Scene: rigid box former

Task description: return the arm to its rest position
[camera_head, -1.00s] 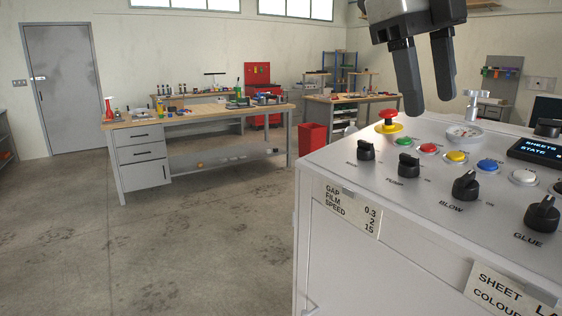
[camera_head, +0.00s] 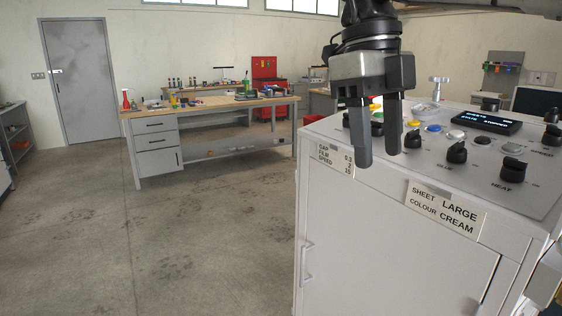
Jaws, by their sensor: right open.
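My right gripper (camera_head: 377,160) hangs at the upper middle right, fingers pointing down. Its two dark fingers are apart and nothing is between them. It is in front of the left part of the control panel (camera_head: 545,187) on top of the white machine (camera_head: 390,245), and its fingers hide some of the buttons there. I cannot tell whether the fingers touch the machine; they look clear of it. My left gripper does not show.
The panel carries black knobs (camera_head: 456,152), a dark display (camera_head: 487,122) and a small metal handle (camera_head: 438,84). A workbench (camera_head: 150,126) with tools stands at the back left. The concrete floor (camera_head: 210,240) left of the machine is clear.

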